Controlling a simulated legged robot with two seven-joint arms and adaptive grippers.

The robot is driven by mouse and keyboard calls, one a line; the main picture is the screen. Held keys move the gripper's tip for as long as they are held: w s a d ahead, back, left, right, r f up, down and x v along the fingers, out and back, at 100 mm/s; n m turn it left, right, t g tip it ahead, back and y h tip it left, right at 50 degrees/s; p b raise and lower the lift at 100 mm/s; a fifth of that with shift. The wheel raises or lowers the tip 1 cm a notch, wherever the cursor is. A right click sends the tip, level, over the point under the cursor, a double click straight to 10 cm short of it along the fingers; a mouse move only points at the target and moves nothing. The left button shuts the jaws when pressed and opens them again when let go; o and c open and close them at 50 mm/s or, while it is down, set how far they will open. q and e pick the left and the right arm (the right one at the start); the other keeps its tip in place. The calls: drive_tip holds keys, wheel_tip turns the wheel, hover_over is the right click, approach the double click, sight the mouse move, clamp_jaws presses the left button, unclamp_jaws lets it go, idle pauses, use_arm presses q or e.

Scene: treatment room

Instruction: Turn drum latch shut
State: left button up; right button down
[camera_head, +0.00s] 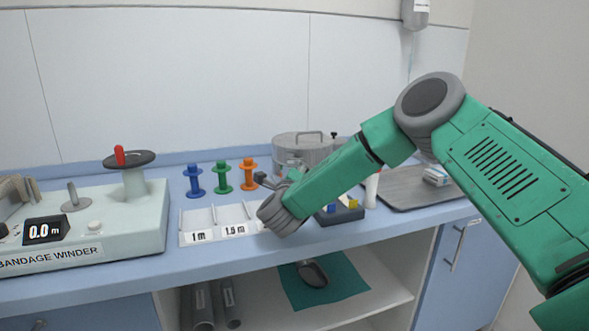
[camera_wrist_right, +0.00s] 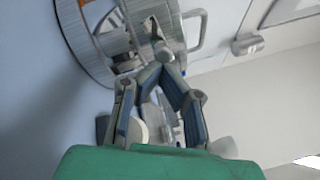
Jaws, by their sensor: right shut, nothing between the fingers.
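The metal drum (camera_head: 318,150) stands at the back of the counter, with a handle on its lid. In the right wrist view the drum (camera_wrist_right: 85,35) fills the upper left. A small metal latch piece (camera_wrist_right: 158,45) shows on its side, just beyond my fingertips. My right gripper (camera_head: 277,180) is in front of the drum's left side, partly hidden by its own wrist. In the wrist view my right gripper's fingers (camera_wrist_right: 160,68) come together at the tips, shut and empty, close to the latch. I cannot tell whether they touch it. My left gripper is not in view.
The bandage winder (camera_head: 130,225) stands at left. Blue, green and orange spools (camera_head: 222,178) stand behind a labelled white tray (camera_head: 203,222). A dark block holder (camera_head: 342,214), a white bottle (camera_head: 371,190) and a grey tray (camera_head: 410,200) are at right. My right arm crosses above the counter.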

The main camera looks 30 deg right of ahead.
drive_tip(key=shift+s+d+f, duration=0.1)
drive_tip(key=shift+d+f, duration=0.05)
drive_tip(key=shift+d, duration=0.85)
drive_tip(key=shift+a+n+p, duration=0.2)
drive_tip(key=shift+n+p, duration=0.1)
drive_tip(key=shift+p, duration=0.05)
drive_tip(key=shift+a+r+n, duration=0.4)
drive_tip(key=shift+a+r, duration=0.2)
drive_tip(key=shift+a, duration=0.3)
drive_tip(key=shift+a+r+p, duration=0.2)
drive_tip(key=shift+a+p, duration=0.1)
drive_tip(key=shift+p, duration=0.1)
drive_tip(key=shift+r+n, duration=0.15)
drive_tip(key=shift+n, duration=0.35)
drive_tip(key=shift+d+r+n+y+p, duration=0.2)
drive_tip(key=shift+d+n+p, duration=0.15)
drive_tip(key=shift+n+p, duration=0.25)
drive_tip(key=shift+d+r+n+y+p, duration=0.1)
drive_tip(key=shift+d+n+y+p, duration=0.1)
drive_tip(key=shift+d+n+p, duration=0.35)
drive_tip(key=shift+a+r+p, duration=0.1)
drive_tip(key=shift+r+p, duration=0.05)
drive_tip(key=shift+p, duration=0.2)
drive_tip(key=shift+w+n, duration=0.2)
drive_tip(key=shift+n, duration=0.25)
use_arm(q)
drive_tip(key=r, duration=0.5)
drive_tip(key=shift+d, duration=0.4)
use_arm(e)
drive_tip(key=shift+a, duration=0.35)
